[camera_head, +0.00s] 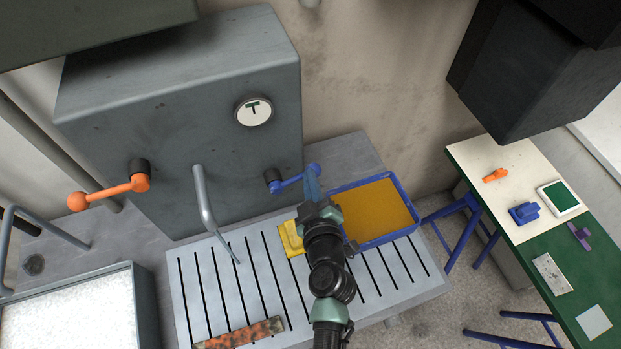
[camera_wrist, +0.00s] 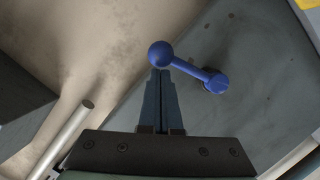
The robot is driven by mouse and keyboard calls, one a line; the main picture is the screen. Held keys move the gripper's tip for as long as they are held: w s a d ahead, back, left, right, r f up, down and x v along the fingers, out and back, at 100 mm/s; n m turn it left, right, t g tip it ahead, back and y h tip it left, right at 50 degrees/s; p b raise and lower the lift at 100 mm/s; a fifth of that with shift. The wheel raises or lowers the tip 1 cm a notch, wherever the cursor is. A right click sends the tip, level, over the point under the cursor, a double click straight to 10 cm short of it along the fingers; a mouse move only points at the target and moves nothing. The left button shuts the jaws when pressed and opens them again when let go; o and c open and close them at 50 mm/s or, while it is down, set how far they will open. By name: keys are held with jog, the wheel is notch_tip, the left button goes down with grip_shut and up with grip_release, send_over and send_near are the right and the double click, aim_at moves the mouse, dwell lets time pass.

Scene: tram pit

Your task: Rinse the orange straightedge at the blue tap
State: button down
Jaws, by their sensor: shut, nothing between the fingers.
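The orange straightedge (camera_head: 238,334), blotched with dark stains, lies on the slatted draining top (camera_head: 345,292) at its front left. The blue tap handle (camera_head: 290,180) sticks out rightward from the grey cabinet (camera_head: 190,120); its ball and lever also show in the wrist view (camera_wrist: 190,70). My gripper (camera_head: 312,172) is shut and empty, its fingertips at the handle's ball; I cannot tell whether they touch. In the wrist view my fingers (camera_wrist: 160,75) are together just below the ball. A grey spout (camera_head: 204,198) hangs above the slats; a thin grey-blue streak below it may be water.
An orange lever (camera_head: 112,192) is on the cabinet's left. A blue-rimmed tray (camera_head: 416,226) and a yellow item (camera_head: 291,237) sit by my arm. A bin of white grains (camera_head: 140,300) stands at left. A green and cream table (camera_head: 500,215) with several small items stands at right.

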jog(key=b, duration=0.1)
jog(key=f+b, duration=0.1)
jog(key=b, duration=0.1)
jog(key=shift+w+d, duration=0.3)
jog(key=shift+d, duration=0.1)
dwell(0.4)
